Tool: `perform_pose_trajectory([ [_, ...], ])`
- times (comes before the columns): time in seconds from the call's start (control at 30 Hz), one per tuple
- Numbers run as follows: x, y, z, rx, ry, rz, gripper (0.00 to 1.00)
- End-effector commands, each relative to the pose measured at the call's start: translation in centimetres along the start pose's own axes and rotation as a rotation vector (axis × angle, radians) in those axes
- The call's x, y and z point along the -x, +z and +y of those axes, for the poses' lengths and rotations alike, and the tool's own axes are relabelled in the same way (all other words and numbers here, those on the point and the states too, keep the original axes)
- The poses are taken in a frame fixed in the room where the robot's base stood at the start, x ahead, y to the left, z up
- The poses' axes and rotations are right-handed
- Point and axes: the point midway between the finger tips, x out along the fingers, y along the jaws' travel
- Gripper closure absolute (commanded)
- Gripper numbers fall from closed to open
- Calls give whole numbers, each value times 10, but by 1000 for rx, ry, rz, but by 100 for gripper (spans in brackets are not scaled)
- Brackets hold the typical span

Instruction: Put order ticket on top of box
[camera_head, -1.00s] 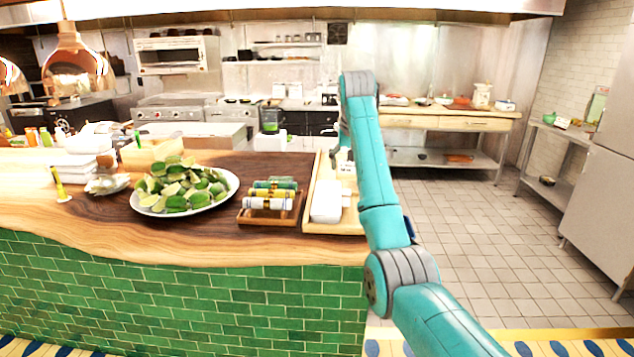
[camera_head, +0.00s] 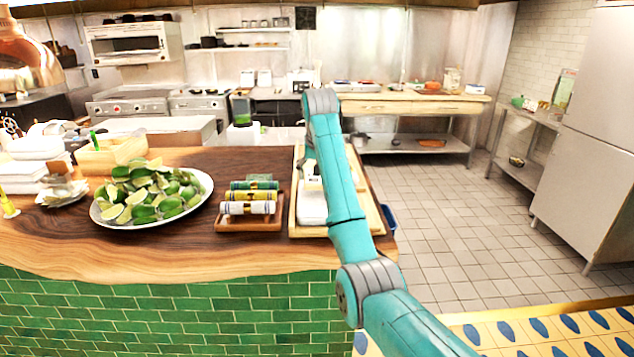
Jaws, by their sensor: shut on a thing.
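My teal arm reaches over the counter, and its wrist hangs down above the light wooden tray (camera_head: 293,226) at the right end. My gripper (camera_head: 311,166) is small and partly hidden behind the arm. It is shut on a small pale thing, seemingly the order ticket (camera_head: 314,182), whose outline is hard to make out. A white box-like block (camera_head: 311,208) lies in the tray just in front of it, partly covered by my arm. I cannot tell whether the ticket touches it. A light wooden box (camera_head: 108,157) stands at the counter's back left.
A plate (camera_head: 203,204) of cut limes and a small brown rack (camera_head: 249,226) of rolled items stand left of the tray. White stacked containers (camera_head: 35,176) are at far left. A blue item (camera_head: 389,217) shows by the counter's right edge. The tiled floor (camera_head: 450,225) is open.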

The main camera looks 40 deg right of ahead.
Motion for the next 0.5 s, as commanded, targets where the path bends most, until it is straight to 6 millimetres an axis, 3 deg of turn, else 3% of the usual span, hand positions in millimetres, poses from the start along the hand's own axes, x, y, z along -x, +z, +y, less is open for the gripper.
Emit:
perform_pose_trajectory([
  [0.2, -25, 11, 3, -2, 1, 0, 53],
  [0.5, -27, 12, 3, -2, 1, 0, 53],
])
